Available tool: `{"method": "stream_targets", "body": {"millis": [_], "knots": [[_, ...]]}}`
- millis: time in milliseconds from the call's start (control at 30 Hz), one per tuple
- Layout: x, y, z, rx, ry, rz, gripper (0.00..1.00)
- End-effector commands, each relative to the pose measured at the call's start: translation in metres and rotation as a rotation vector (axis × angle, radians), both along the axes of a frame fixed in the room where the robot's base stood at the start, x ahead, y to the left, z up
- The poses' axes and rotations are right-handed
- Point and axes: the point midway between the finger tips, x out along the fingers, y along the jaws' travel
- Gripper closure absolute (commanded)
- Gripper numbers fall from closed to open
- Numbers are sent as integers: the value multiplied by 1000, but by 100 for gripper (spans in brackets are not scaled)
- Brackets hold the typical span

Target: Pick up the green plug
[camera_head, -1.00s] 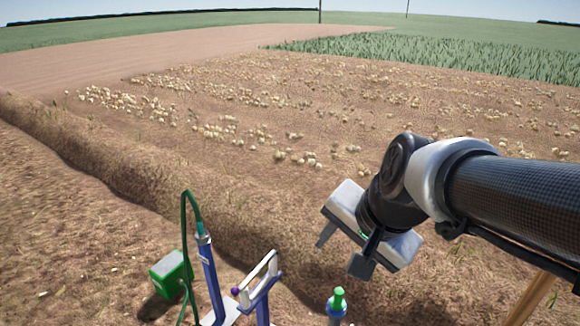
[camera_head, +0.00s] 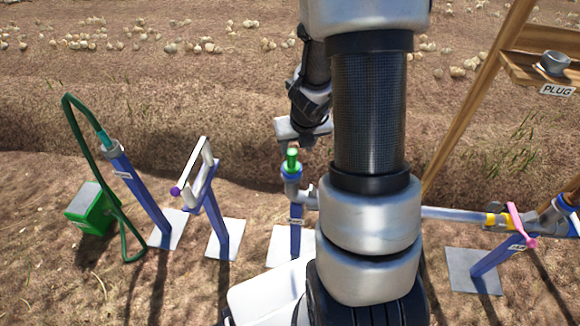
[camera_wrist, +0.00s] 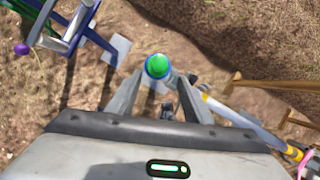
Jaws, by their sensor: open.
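The green plug (camera_head: 292,158) stands upright in a blue collar (camera_head: 291,170) on top of a grey pipe fitting on a blue post. In the wrist view the green plug (camera_wrist: 157,64) shows as a round green top with the blue ring around it. My gripper (camera_wrist: 157,78) is open and empty, with one finger on each side of the line to the plug. In the head view my gripper (camera_head: 296,143) is right above and behind the plug. I cannot tell whether the fingertips reach down beside it or touch it.
Left stand a blue post with a white frame and purple knob (camera_head: 176,191), another post with a green hose (camera_head: 78,130), and a green box (camera_head: 90,212). Right are a pipe with a pink handle (camera_head: 522,226) and a wooden shelf labelled PLUG (camera_head: 557,90) holding a grey cup (camera_head: 556,62).

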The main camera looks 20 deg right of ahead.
Motion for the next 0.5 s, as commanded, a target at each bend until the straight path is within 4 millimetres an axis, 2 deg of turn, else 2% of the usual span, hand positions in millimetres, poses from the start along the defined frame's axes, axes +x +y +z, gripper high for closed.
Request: {"method": "stream_targets", "body": {"millis": [33,100,233,433,500], "knots": [[4,-1,-18,1,2,0,54],[9,-2,-29,2,2,-1,54],[16,-3,-43,1,1,1,54],[22,-3,-52,1,0,3,54],[25,-3,-62,1,2,3,54]]}}
